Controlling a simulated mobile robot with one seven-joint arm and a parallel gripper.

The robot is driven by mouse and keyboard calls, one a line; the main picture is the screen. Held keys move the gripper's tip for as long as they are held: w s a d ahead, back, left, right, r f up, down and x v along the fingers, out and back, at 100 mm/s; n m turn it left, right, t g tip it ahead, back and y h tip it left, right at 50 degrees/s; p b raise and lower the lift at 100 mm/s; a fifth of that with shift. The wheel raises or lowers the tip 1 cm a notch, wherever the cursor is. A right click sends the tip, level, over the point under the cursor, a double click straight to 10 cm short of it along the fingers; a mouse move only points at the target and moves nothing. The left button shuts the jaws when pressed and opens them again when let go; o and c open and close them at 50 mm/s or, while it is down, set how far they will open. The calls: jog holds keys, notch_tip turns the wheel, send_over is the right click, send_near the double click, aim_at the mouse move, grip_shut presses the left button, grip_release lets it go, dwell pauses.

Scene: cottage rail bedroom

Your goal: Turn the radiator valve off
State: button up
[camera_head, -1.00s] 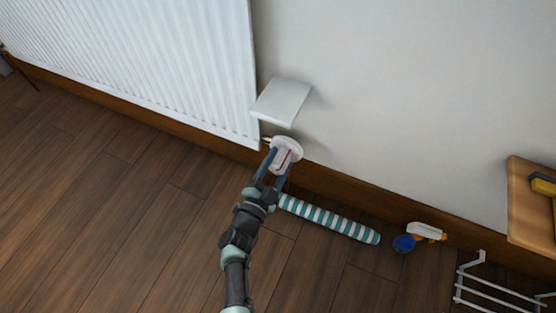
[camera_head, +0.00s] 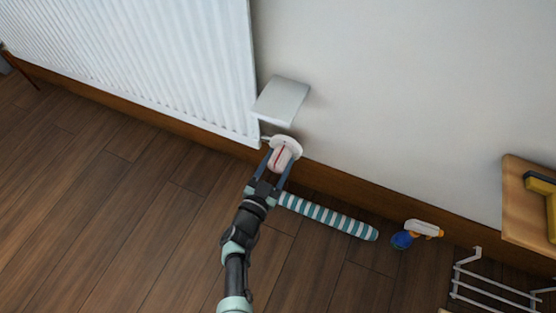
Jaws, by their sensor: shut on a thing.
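The radiator valve (camera_head: 285,146) is a white round knob with a red line, low by the wall at the right end of the white ribbed radiator (camera_head: 150,60). My gripper (camera_head: 278,165) reaches up to it from below, with one dark blue finger on each side of the knob's grip. The gripper is shut on the valve knob. The red line runs at a slant across the grip. The pipe behind the knob is mostly hidden.
A white shelf-like plate (camera_head: 281,101) sticks out from the wall just above the valve. A striped teal and white roll (camera_head: 328,217) lies along the skirting. Floor at left is clear.

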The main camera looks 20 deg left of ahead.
dwell(0.4)
jog(key=o, duration=1.4)
jog(key=shift+c, duration=0.2)
jog(key=s+p, duration=0.5)
jog(key=s, duration=0.8)
jog(key=shift+a, duration=0.25)
